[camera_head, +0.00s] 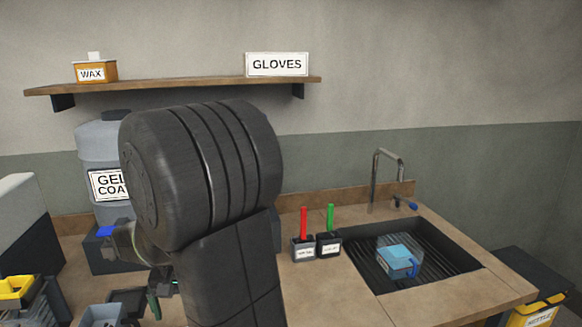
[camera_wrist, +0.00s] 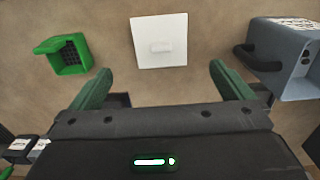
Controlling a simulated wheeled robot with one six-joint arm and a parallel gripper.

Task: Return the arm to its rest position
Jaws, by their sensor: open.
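My arm, large and dark, stands in the middle of the head view and hides much of the worktop behind it. My gripper (camera_wrist: 155,82) shows in the wrist view with its two green fingers wide apart and nothing between them. A white square plate with a small raised knob (camera_wrist: 160,42) lies on the brown surface just beyond the fingertips, apart from them. In the head view the gripper is mostly hidden behind my arm; a bit of green shows low on the left.
A green box (camera_wrist: 66,55) and a grey handled container (camera_wrist: 282,60) flank the plate. The gel coat drum (camera_head: 98,150) stands behind my arm. A shelf (camera_head: 180,86) runs above.

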